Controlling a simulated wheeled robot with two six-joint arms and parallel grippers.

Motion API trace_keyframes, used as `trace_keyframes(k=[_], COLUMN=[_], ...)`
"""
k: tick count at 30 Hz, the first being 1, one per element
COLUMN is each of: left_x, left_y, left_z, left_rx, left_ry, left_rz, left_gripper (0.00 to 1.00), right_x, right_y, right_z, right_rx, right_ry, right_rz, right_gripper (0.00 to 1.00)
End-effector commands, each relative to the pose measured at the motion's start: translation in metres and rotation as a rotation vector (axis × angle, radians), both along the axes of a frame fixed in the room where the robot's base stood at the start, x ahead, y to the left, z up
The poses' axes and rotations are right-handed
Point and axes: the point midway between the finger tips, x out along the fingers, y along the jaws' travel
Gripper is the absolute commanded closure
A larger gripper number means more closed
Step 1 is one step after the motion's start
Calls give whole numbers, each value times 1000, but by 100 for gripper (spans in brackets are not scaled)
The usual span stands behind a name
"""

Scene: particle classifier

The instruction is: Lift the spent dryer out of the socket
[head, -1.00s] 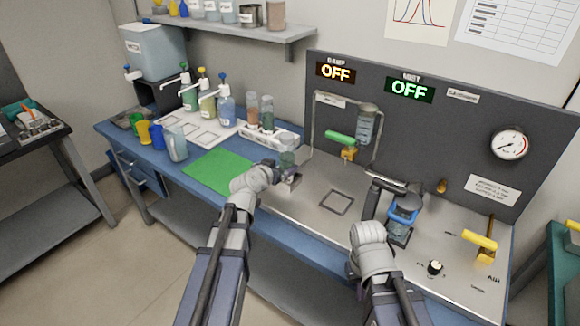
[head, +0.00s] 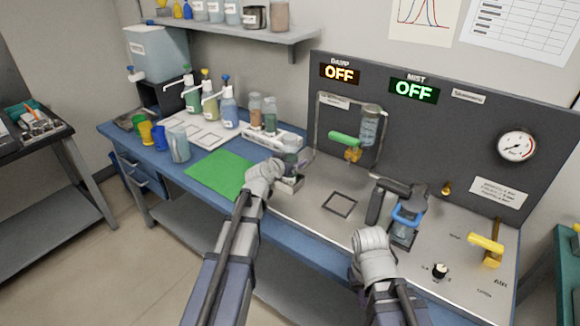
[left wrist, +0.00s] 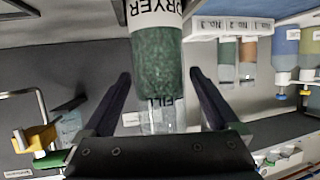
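In the left wrist view the dryer (left wrist: 158,62) lies between the fingers of my left gripper (left wrist: 160,88). The fingers are apart, with a narrow gap on each side of it. In the head view my left gripper (head: 283,172) is close against the dryer and partly hides it.
A rack (head: 272,136) with two similar cylinders stands behind the dryer. A green mat (head: 218,173) lies to the left. A yellow valve with a green handle (head: 345,139) is on the panel. The steel plate between is mostly clear.

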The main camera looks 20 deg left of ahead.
Motion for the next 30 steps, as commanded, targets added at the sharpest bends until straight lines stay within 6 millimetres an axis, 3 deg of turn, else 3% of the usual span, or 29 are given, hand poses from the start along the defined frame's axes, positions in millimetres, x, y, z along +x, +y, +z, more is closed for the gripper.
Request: trace_keyframes(k=[2, 24, 30], left_x=[0, 0, 0], left_y=[0, 0, 0], left_z=[0, 0, 0], left_rx=[0, 0, 0], left_ry=[0, 0, -1], left_rz=[0, 0, 0], left_gripper=[17, 100, 100], right_x=[0, 0, 0], right_y=[0, 0, 0], right_z=[0, 0, 0], right_rx=[0, 0, 0], right_ry=[0, 0, 0], right_rz=[0, 0, 0], right_gripper=[100, 100, 100])
